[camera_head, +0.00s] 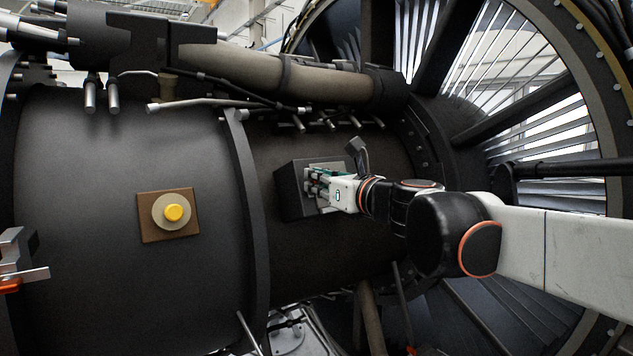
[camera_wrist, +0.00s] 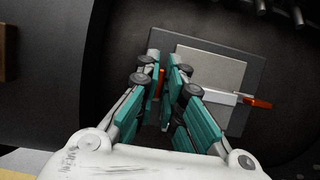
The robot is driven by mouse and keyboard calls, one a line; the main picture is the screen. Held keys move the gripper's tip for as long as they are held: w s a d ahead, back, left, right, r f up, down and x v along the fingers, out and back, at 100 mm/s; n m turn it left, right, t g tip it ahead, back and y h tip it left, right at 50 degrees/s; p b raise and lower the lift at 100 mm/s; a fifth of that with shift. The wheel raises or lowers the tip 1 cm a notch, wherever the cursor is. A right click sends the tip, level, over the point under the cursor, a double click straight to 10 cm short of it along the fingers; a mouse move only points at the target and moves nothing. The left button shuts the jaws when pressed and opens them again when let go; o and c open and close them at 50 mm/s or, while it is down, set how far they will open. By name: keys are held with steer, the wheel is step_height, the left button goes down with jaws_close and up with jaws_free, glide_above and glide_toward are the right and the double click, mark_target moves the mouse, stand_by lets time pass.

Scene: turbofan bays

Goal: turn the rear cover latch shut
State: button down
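A dark box with a pale plate (camera_wrist: 212,72) is fixed to the black engine casing; in the head view the box (camera_head: 292,192) is partly behind my gripper. A pale latch lever (camera_wrist: 222,97) with a red end (camera_wrist: 258,103) lies across this plate in the wrist view, its left part hidden by my fingers. My gripper (camera_head: 316,186) is at the plate; its teal fingers (camera_wrist: 164,68) are close together. A small orange-red piece (camera_wrist: 161,82) shows between them. Whether they grip it, I cannot tell.
A yellow button (camera_head: 173,212) sits on a brown plate (camera_head: 150,231) left of a raised casing band (camera_head: 247,205). A metal bar fitting (camera_head: 25,274) with an orange part is at the left edge. Pipes (camera_head: 270,75) and cables run above.

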steer(key=shift+n, duration=0.5)
steer(key=n+g+y, duration=0.1)
steer(key=n+g, duration=0.1)
steer(key=n, duration=0.3)
steer(key=n+g, duration=0.2)
steer(key=n, duration=0.3)
steer(key=n+g+y+p, duration=0.1)
steer(key=n+g, duration=0.1)
steer(key=n, duration=0.4)
steer(key=shift+g+y, duration=0.3)
steer(key=shift+s+n+g+h+p, duration=0.1)
steer(key=shift+n+g+h+p, duration=0.35)
steer(key=shift+n, duration=1.55)
steer(key=shift+f, duration=0.1)
steer(key=c, duration=2)
jaws_free()
